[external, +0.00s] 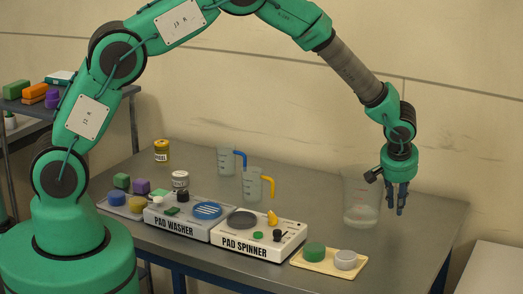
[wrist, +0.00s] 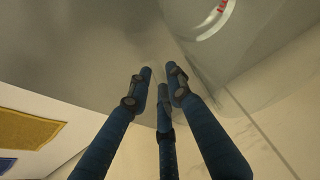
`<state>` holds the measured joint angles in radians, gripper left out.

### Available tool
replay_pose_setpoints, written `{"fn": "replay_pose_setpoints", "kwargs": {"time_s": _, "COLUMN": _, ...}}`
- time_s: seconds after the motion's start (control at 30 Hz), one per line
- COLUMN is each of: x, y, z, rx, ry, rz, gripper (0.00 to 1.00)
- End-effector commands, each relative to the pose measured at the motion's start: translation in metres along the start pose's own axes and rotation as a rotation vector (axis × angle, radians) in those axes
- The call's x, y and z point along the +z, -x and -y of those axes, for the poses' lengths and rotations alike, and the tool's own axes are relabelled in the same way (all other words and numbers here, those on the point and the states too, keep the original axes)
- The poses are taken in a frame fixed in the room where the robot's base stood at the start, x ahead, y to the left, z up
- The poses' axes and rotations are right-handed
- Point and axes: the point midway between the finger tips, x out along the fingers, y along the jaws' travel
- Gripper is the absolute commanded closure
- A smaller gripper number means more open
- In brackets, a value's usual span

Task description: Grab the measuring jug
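Two clear jugs stand on the grey table: one with a blue handle (external: 224,162), one with a yellow handle (external: 252,185). A larger clear vessel (external: 359,205) without a visible handle stands upright further right; which one is the measuring jug is not certain. In the wrist view a clear round vessel (wrist: 208,18) with red marks shows at the top right, cut by the edge. My gripper (external: 396,205) points down at the right side of the larger vessel, overlapping its edge in the picture. Its three dark blue fingers (wrist: 160,82) are apart, with nothing between them.
A cream tray (external: 328,263) holds a green and a white round piece. Tins (external: 161,151) stand behind. The wall (external: 440,140) is close behind the table.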

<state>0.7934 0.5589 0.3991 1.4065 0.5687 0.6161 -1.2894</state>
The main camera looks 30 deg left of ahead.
Motion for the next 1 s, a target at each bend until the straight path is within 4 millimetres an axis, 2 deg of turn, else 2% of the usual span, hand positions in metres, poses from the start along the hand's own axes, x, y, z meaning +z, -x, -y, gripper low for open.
{"fn": "replay_pose_setpoints", "kwargs": {"time_s": 0.37, "x": -0.0001, "y": 0.0004, "z": 0.0001, "rx": 0.0, "ry": 0.0, "rz": 0.0, "gripper": 0.81}}
{"fn": "replay_pose_setpoints", "kwargs": {"time_s": 0.4, "x": -0.0001, "y": 0.0004, "z": 0.0001, "rx": 0.0, "ry": 0.0, "rz": 0.0, "gripper": 0.83}}
{"fn": "replay_pose_setpoints", "kwargs": {"time_s": 0.5, "x": -0.0002, "y": 0.0004, "z": 0.0001, "rx": 0.0, "ry": 0.0, "rz": 0.0, "gripper": 1.0}}
{"fn": "replay_pose_setpoints", "kwargs": {"time_s": 1.0, "x": -0.0009, "y": 0.0014, "z": -0.0003, "rx": 0.001, "ry": 0.0, "rz": -0.001, "gripper": 1.0}}
